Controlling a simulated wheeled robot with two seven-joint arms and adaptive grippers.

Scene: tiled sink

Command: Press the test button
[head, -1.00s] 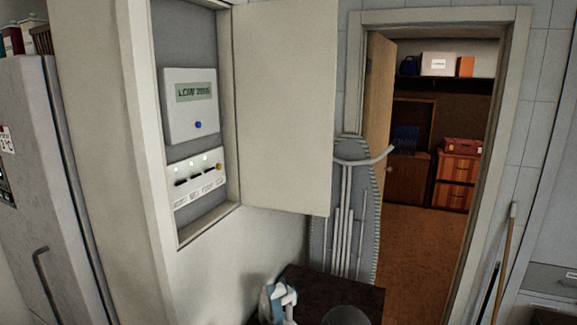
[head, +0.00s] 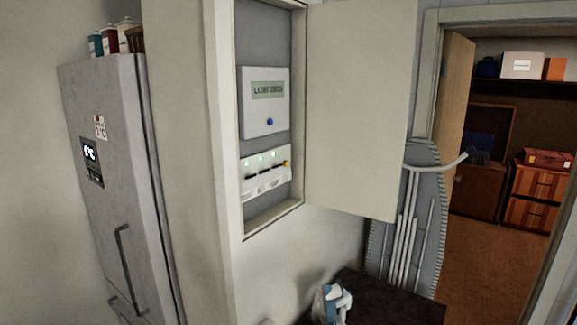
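An open wall cabinet (head: 273,220) holds a white meter box (head: 265,120) with a small greenish display (head: 268,89) and a blue button (head: 269,122). Below the box is a white breaker panel (head: 262,183) with several dark switches, green lights and a yellow-orange button (head: 286,163) at its right end. The labels are too small to read, so I cannot tell which button is marked test. Neither of my grippers shows in the head view.
The cabinet door (head: 360,110) stands open to the right. A grey fridge (head: 112,180) is at the left. A dark surface (head: 390,300) with a blue-white object (head: 333,304) on it is below. An ironing board (head: 410,225) leans beside an open doorway.

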